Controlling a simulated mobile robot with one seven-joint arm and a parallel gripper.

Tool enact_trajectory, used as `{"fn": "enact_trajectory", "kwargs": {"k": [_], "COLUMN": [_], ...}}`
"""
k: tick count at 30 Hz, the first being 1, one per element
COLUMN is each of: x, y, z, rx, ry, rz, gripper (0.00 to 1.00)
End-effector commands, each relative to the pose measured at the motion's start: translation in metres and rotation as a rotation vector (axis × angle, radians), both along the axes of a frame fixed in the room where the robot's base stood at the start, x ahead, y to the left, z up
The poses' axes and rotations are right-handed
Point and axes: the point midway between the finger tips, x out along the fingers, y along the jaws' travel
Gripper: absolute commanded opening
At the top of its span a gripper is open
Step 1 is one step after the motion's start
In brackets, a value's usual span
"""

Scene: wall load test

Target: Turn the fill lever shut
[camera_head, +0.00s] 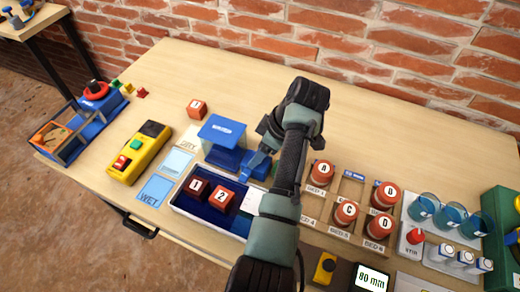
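My arm rises from the bottom middle and bends over the table; my gripper (262,150) seems to be at the dark end left of the wrist, mostly hidden by my own arm. I cannot tell whether its fingers are open or shut. Just below it is a blue part (256,166), partly covered by my arm, beside a blue stand with a flat top (222,130). I cannot tell for sure whether this part is the fill lever, or whether my gripper touches it.
A blue tray (184,206) holds red blocks 1 and 2. Red block (197,109) stands behind. A yellow device (139,152) and a blue unit with a red ring (96,91) are left. Lettered red pots in a wooden rack (349,188) and blue glasses (452,216) are right.

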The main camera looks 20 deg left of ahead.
Motion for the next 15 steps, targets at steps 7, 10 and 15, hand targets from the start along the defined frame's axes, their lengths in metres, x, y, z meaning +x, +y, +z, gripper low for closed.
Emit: {"fn": "enact_trajectory", "kwargs": {"k": [7,10,15], "x": [-0.0009,-0.0013,-0.0023], "y": [-0.0002,-0.0002,-0.0003], "z": [0.0013,0.0023,0.0042], "rx": [-0.001,-0.001,-0.001], "ry": [0.002,0.003,0.004], "rz": [-0.024,-0.059,-0.161], "gripper": [0.07,0.07,0.07]}}
